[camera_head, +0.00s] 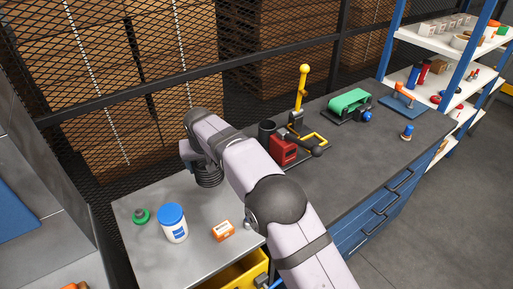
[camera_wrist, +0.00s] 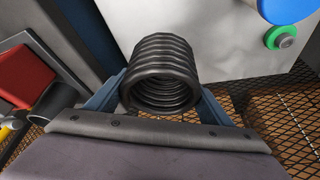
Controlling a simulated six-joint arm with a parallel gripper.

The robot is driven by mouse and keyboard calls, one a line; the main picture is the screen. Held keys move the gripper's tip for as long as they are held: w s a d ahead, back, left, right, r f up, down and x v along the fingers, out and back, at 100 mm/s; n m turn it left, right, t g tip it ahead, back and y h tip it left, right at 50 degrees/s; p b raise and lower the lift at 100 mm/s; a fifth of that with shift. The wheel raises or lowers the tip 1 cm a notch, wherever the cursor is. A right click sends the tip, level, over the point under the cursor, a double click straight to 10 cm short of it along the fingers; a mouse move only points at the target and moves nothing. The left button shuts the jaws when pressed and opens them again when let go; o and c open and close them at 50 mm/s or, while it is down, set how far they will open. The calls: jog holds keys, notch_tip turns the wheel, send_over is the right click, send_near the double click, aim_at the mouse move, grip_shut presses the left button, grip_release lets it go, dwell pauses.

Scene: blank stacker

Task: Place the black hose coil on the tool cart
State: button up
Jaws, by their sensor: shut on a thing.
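The black hose coil (camera_head: 209,176) is a ribbed black cylinder. My gripper (camera_head: 194,163) is shut on it. In the wrist view the coil (camera_wrist: 160,80) sits between the two blue fingers of my gripper (camera_wrist: 160,95), its open end facing the camera. The tool cart (camera_head: 150,193) has a pale grey metal top and a yellow drawer front. The coil appears over the back right part of this top; I cannot tell if it touches it. In the wrist view the cart top (camera_wrist: 215,45) lies beyond the coil. My arm hides part of the cart's right side.
On the cart top stand a white jar with blue lid (camera_head: 173,224), a green round part (camera_head: 140,216) and an orange box (camera_head: 222,231). A dark workbench (camera_head: 335,150) adjoins at right, with a red tool (camera_head: 284,148). A mesh fence (camera_head: 100,90) runs behind.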

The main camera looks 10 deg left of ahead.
jog(key=shift+m+h, duration=0.4)
jog(key=shift+m, duration=0.5)
jog(key=d, duration=0.6)
jog(key=w+d+r, duration=0.1)
jog(key=d, duration=0.6)
jog(key=d+r, duration=0.1)
jog(key=d, duration=0.6)
jog(key=shift+w+d, duration=0.1)
jog(key=shift+w, duration=0.3)
jog(key=shift+m, duration=0.6)
jog(key=s+d, duration=0.1)
jog(key=d, duration=0.3)
jog(key=s+d, duration=0.1)
jog(key=d, duration=0.3)
jog(key=s+d, duration=0.2)
jog(key=d, duration=0.2)
jog(key=shift+s+d, duration=0.1)
jog(key=shift+d, duration=0.1)
jog(key=w+d+r+m+h+p, duration=0.1)
jog(key=w+d+r+p, duration=0.2)
jog(key=d, duration=0.6)
jog(key=w+d+r+p, duration=0.1)
jog(key=w+p, duration=0.1)
jog(key=w, duration=0.6)
jog(key=w+d+r+p, duration=0.2)
jog(key=w+p, duration=0.1)
jog(key=w, duration=0.6)
jog(key=shift+d+r+n, duration=0.15)
jog(key=shift+d+n, duration=0.05)
jog(key=shift+n, duration=0.1)
